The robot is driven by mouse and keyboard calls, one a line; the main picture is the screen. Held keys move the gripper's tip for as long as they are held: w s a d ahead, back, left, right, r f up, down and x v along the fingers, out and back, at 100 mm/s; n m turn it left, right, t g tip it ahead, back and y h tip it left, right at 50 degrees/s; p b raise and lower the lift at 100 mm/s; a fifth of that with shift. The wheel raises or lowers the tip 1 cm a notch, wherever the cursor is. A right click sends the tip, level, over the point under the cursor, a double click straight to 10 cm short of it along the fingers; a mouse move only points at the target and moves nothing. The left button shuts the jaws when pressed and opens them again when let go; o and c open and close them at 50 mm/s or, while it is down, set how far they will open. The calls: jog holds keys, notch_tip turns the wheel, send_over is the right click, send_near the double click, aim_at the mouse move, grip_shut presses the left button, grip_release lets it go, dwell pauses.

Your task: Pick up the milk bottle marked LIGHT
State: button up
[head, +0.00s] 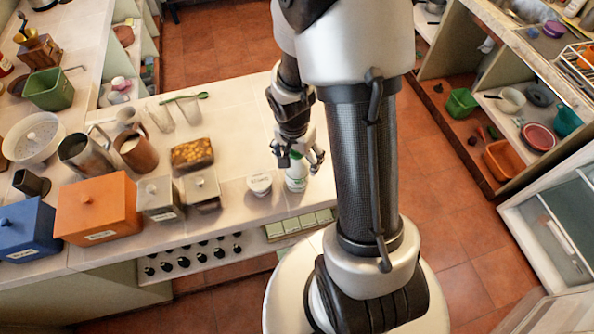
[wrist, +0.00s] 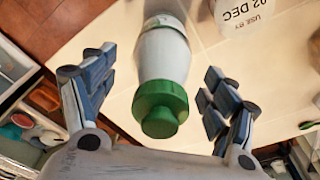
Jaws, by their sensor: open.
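A white bottle with a green cap (wrist: 160,104) stands on the pale worktop near its front right corner. Its lower part shows in the head view (head: 297,183), below my gripper (head: 298,160). No LIGHT marking is readable on it in either view. In the wrist view my gripper (wrist: 155,82) is open, with one finger on each side of the bottle. Gaps show between both fingers and the bottle, so it is not held.
A white tub (head: 260,185) stands close left of the bottle; its "02 DEC" use-by print shows in the wrist view (wrist: 243,14). Metal canisters (head: 201,190), a brown loaf-like block (head: 192,154) and glasses (head: 190,110) stand farther left. The worktop ends just right of the bottle.

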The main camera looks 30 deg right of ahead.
jog(key=shift+f, duration=0.5)
jog(key=shift+r, duration=0.1)
grip_shut()
dwell(0.7)
